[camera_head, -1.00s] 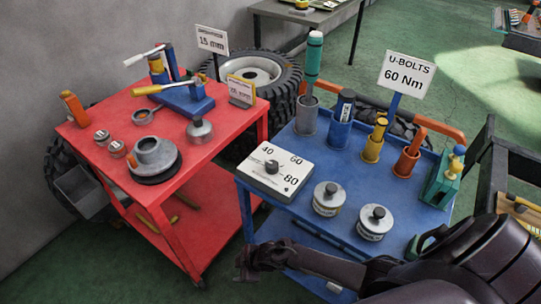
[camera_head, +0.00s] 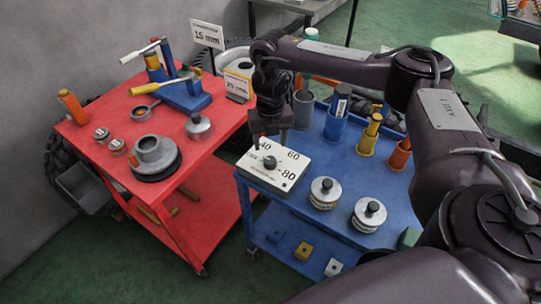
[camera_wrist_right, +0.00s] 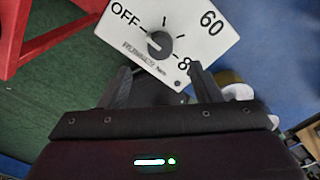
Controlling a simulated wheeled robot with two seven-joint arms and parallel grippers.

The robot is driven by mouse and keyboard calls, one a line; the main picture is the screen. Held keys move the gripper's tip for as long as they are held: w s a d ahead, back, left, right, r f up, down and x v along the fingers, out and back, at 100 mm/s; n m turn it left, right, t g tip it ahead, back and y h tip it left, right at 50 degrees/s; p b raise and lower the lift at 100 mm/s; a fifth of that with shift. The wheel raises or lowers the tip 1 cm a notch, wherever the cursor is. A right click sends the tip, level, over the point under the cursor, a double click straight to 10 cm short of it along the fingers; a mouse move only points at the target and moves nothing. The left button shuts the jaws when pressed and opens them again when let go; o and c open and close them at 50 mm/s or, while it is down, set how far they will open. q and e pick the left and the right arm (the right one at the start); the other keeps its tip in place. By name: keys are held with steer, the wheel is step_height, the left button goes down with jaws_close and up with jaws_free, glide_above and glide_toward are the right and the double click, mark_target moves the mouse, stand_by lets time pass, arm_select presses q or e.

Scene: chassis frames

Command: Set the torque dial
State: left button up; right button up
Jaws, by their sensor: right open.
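The torque dial is a dark round knob (camera_head: 270,162) on a white-topped box (camera_head: 289,179) at the left front corner of the blue cart. Its face shows 40, 60 and 80. In the right wrist view, the knob (camera_wrist_right: 160,44) sits among tick marks, with OFF, 60 and part of an 8 readable. I cannot tell for sure which mark it points to. My right gripper (camera_head: 269,145) is above the back of the box, pointing down. In the wrist view its fingers (camera_wrist_right: 160,73) are apart and empty, with the knob beyond them. My left gripper is out of view.
Two silver lidded tins (camera_head: 323,194) (camera_head: 369,215) stand right of the box. Colored cups (camera_head: 336,124) with upright items stand behind. The red cart (camera_head: 206,160) with tools is on the left.

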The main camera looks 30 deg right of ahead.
mark_target(270, 160)
step_height(270, 160, down, 8)
steer(key=shift+r, duration=0.25)
steer(key=c, duration=1)
steer(key=shift+p, duration=0.35)
